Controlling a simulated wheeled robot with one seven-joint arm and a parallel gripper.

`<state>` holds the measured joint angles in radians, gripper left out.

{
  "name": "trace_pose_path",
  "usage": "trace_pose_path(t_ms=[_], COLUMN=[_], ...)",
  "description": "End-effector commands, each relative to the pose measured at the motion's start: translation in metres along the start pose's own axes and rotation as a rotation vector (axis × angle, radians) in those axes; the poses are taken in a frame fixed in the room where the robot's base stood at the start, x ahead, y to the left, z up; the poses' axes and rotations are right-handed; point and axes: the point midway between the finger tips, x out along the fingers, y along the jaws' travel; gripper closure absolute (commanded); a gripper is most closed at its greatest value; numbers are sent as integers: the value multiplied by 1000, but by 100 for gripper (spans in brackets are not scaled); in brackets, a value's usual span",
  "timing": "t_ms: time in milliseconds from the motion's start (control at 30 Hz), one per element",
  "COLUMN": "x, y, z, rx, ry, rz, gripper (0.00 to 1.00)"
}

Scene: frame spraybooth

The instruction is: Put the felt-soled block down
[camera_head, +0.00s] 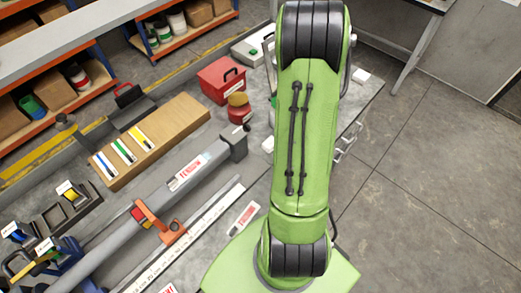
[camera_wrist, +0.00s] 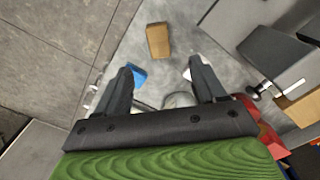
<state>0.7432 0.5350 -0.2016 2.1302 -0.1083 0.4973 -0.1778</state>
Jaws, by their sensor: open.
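In the wrist view my gripper (camera_wrist: 162,67) is open, with its two dark fingers spread apart and nothing gripped between them. A tan-brown block (camera_wrist: 158,40) stands on the grey bench top (camera_wrist: 180,55) beyond the fingertips, apart from them. It may be the felt-soled block; its underside is hidden, so I see no felt. A blue piece (camera_wrist: 139,75) lies by the left finger, and a small white piece (camera_wrist: 187,74) shows by the right finger. In the head view my green arm hides the gripper and the tan-brown block.
In the head view a red toolbox (camera_head: 221,80) and a red round container (camera_head: 239,108) stand left of my arm. Open floor (camera_head: 430,170) is at the right.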

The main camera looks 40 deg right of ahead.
Motion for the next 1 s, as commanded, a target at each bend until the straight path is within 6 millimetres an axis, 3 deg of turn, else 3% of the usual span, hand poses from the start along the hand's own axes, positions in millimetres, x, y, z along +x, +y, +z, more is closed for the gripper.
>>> trace_pose_path(t_ms=[133,233,400,500,600,700,1000], x=[-60,-111,-177,-201,-214,-218,-219], y=[-53,-100,-153,-168,-171,-169,-167], z=[4,29,97,144,182,204,212], rx=[-114,-228,-420,-529,-611,-661,-677], ry=[93,174,304,379,439,475,487], rz=[-18,-39,-84,-115,-143,-161,-167], gripper=[30,30,30,30,30,30,30])
